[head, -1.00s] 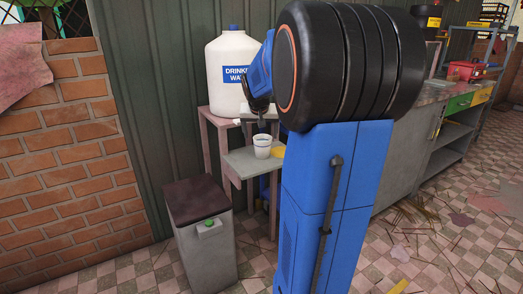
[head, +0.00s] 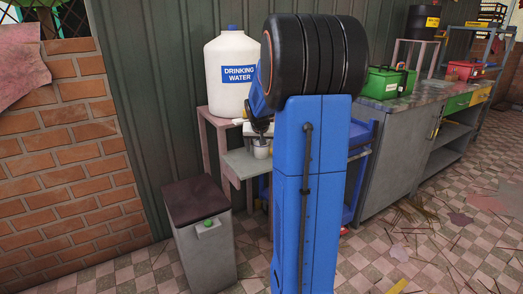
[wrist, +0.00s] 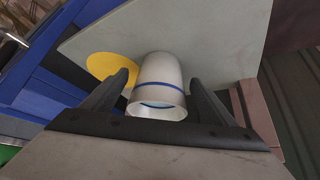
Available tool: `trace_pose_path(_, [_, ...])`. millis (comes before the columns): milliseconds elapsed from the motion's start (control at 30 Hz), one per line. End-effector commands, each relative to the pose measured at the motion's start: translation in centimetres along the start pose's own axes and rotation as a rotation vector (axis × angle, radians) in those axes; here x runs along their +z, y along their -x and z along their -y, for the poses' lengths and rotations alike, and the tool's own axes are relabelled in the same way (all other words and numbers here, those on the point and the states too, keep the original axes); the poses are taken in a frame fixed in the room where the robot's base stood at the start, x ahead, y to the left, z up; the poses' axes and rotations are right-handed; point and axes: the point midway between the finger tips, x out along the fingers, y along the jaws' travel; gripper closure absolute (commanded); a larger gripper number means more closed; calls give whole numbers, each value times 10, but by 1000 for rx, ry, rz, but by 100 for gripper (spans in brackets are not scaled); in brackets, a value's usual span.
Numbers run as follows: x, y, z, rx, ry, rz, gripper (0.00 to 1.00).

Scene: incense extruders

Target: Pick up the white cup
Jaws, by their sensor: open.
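The white cup (head: 261,150) stands upright on the small grey lower shelf (head: 240,162) below the water container. In the wrist view the cup (wrist: 160,80) has a blue band and its open rim faces the camera. My gripper (wrist: 160,92) is open, with one dark finger on each side of the cup and a gap visible at both sides. In the head view my gripper (head: 262,135) is at the cup's top, and it partly hides the cup.
A large white drinking water container (head: 232,75) stands on the upper shelf behind. A yellow disc (wrist: 112,66) lies beside the cup. A grey bin with a dark lid (head: 205,235) stands at front left. A workbench (head: 385,155) with a green box (head: 383,82) is at right.

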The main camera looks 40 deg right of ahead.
Motion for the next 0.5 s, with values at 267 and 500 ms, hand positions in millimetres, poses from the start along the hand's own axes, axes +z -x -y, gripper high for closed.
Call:
trace_pose_path(267, [0, -1, 0, 0, 0, -1, 35])
trace_pose_path(500, [-1, 0, 0, 0, 0, -2, 81])
